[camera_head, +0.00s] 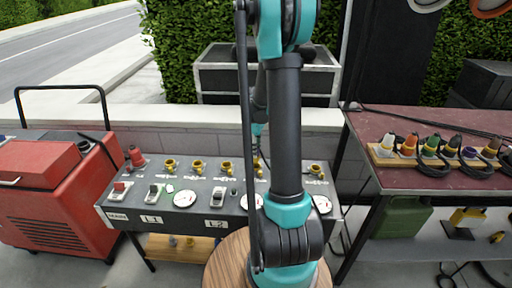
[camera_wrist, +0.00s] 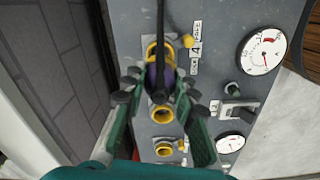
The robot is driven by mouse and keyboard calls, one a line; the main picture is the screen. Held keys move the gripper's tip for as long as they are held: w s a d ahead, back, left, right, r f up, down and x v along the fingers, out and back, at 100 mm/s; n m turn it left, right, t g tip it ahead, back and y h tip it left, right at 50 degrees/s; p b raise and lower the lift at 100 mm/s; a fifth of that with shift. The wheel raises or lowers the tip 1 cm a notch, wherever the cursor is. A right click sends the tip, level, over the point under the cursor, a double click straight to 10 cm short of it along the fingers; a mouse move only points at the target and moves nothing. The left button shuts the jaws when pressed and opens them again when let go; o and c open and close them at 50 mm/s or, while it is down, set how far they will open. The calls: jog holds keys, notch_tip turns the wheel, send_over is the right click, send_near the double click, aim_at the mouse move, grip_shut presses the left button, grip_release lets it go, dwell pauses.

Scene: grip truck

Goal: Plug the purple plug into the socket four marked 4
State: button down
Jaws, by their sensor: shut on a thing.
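In the wrist view, the purple plug (camera_wrist: 151,77) with its black cable is between the fingers of my gripper (camera_wrist: 157,90), which is shut on it. The plug lies over the yellow socket four (camera_wrist: 152,48), beside a white label reading 4. The plug and cable hide much of this socket, so I cannot tell if the plug is inside it or just above it. In the head view, my arm hides my gripper, the plug and most of that part of the grey panel (camera_head: 143,213).
Other yellow sockets (camera_wrist: 162,114) line the panel, with dials (camera_wrist: 263,51) and switches (camera_wrist: 236,112) beside them. A red generator (camera_head: 62,205) stands left. At right, a dark red table (camera_head: 455,185) holds a wooden rack (camera_head: 380,156) of several coloured plugs.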

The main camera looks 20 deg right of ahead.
jog(key=shift+f, duration=2.5)
dwell(2.2)
jog(key=c, duration=0.8)
grip_release()
jog(key=shift+r, duration=0.1)
jog(key=shift+r, duration=2.4)
jog(key=shift+s, duration=0.1)
